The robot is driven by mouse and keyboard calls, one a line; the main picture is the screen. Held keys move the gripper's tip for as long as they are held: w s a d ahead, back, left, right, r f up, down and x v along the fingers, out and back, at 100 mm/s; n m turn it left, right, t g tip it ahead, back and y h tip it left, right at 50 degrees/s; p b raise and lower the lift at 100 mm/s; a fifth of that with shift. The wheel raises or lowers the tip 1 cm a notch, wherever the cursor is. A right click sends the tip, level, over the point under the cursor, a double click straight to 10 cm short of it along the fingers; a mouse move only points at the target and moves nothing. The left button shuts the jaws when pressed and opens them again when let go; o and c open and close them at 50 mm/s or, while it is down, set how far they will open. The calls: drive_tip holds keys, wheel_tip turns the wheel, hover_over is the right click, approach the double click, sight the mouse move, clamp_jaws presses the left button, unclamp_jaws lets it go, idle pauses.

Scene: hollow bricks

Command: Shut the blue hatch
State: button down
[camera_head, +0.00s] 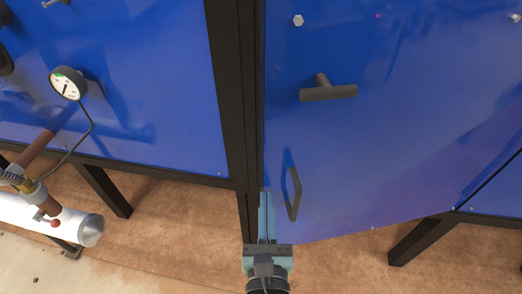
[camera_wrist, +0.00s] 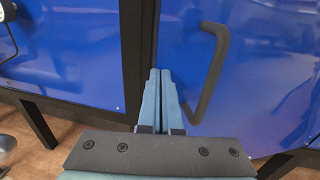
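The blue hatch (camera_head: 370,130) is the large panel right of a black post. A dark bar handle (camera_head: 291,190) is on its lower left; the handle also shows in the wrist view (camera_wrist: 212,75). The hatch's lower left corner hangs lower than the neighbouring panel, so it appears to stand ajar, but the gap is hard to judge. My gripper (camera_head: 266,200) is at the lower left edge of the hatch, left of the handle. In the wrist view its fingers (camera_wrist: 160,80) are together with nothing visible between them. Whether they touch the hatch is unclear.
The black post (camera_head: 236,90) stands directly left of the hatch. A T-shaped dark knob (camera_head: 328,91) sticks out higher on the hatch. A gauge (camera_head: 67,84), a brown pipe (camera_head: 35,148) and a white cylinder (camera_head: 60,217) are at the left. Brown floor lies below.

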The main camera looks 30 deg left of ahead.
drive_tip(key=p+x, duration=0.1)
drive_tip(key=x, duration=1.1)
drive_tip(key=shift+s+a, duration=0.1)
drive_tip(key=shift+a, duration=0.05)
